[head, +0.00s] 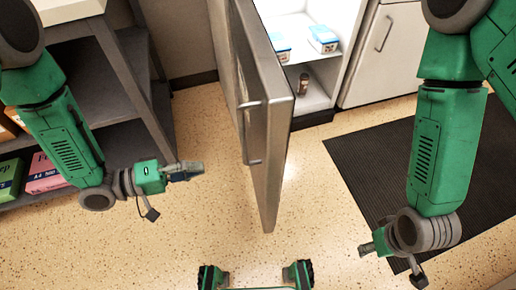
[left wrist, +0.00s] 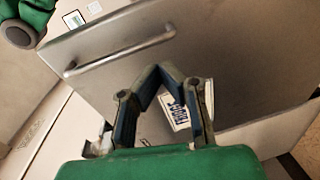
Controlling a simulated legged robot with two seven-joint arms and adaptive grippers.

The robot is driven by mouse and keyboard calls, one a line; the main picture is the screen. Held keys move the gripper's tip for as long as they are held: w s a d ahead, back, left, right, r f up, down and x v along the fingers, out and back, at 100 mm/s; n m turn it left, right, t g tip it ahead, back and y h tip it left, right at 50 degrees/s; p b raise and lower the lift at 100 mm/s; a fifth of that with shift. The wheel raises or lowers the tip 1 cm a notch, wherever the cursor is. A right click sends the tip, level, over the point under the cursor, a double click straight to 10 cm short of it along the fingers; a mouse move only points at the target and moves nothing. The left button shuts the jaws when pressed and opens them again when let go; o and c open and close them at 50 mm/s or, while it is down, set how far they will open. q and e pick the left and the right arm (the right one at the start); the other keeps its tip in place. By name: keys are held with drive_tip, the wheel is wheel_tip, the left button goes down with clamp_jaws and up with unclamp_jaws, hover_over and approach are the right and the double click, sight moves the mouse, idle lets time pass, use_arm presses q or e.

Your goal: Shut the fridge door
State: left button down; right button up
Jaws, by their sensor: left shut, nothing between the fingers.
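The grey fridge door (head: 272,130) stands wide open, seen nearly edge-on in the head view. Its outer face, with a bar handle (head: 252,132), is turned to the left. The lit white fridge interior (head: 312,88) is open to view on its right. My left gripper (head: 200,170) is shut and empty, left of the door and apart from it. In the left wrist view, its fingers (left wrist: 159,72) meet in front of the door face (left wrist: 230,50), with the handle (left wrist: 120,53) to the left. My right gripper (head: 364,249) is low at the right; its finger state is unclear.
Blue-and-white packages (head: 322,39) and a small dark jar (head: 304,84) are inside the fridge. A shelf unit (head: 110,75) with paper packs stands at left. A white cabinet (head: 385,50) adjoins the fridge at right. A dark mat (head: 375,165) lies on the speckled floor.

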use_arm(q)
drive_tip(key=a+r+g+h, duration=0.1)
drive_tip(key=a+r+h, duration=0.1)
drive_tip(key=b, duration=0.3)
approach(263, 155)
drive_tip(key=shift+g, duration=0.4)
drive_tip(key=d, duration=0.3)
drive_tip(key=w+d, duration=0.1)
drive_tip(key=d, duration=0.1)
drive_tip(key=shift+d+r, duration=0.15)
drive_tip(key=shift+r, duration=0.2)
drive_tip(key=shift+w+d, duration=0.15)
drive_tip(key=shift+d, duration=0.7)
drive_tip(key=shift+d+r, duration=0.1)
drive_tip(key=shift+d, duration=0.5)
use_arm(e)
drive_tip(key=shift+a+f, duration=0.2)
drive_tip(key=shift+f, duration=1.15)
